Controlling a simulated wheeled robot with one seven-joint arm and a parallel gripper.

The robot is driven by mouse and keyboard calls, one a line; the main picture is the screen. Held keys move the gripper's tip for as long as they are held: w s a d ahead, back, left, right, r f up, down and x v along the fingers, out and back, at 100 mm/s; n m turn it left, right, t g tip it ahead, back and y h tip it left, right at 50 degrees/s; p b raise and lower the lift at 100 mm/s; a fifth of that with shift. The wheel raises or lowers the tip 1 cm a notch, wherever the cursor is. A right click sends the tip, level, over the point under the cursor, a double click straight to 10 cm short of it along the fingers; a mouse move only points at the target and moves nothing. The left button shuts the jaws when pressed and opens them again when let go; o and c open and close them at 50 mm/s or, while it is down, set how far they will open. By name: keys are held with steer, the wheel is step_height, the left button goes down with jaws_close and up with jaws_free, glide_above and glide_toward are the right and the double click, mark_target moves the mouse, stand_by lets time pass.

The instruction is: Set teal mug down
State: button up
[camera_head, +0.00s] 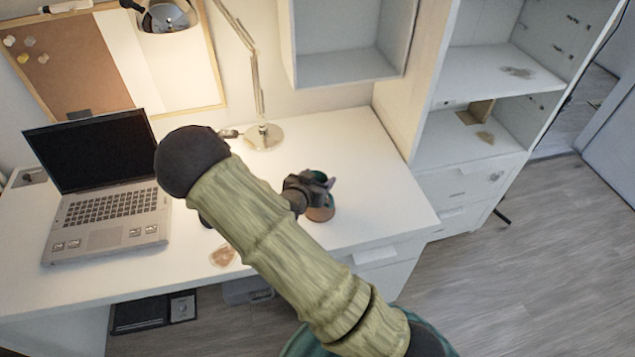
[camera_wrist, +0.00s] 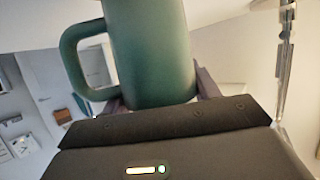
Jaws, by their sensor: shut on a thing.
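The teal mug (camera_wrist: 150,55) fills the upper middle of the wrist view, with its handle (camera_wrist: 82,62) on the left. My gripper (camera_wrist: 158,92) is shut on the mug, one finger on each side of its body. In the head view the mug (camera_head: 321,213) shows at the right part of the white desk (camera_head: 375,160), partly hidden by my gripper (camera_head: 318,186). Its lower part looks brownish there. I cannot tell whether its base touches the desk top.
An open laptop (camera_head: 105,215) stands on the left of the desk. A lamp base (camera_head: 264,137) stands at the back, behind the mug. A brown stain (camera_head: 223,256) is near the front edge. The desk right of the mug is clear. A shelf unit (camera_head: 470,150) stands to the right.

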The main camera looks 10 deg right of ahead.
steer(key=shift+f, duration=0.75)
steer(key=shift+f, duration=0.2)
steer(key=o, duration=1.2)
steer(key=shift+r, duration=0.1)
steer(key=shift+r, duration=0.15)
steer(key=v, duration=1.2)
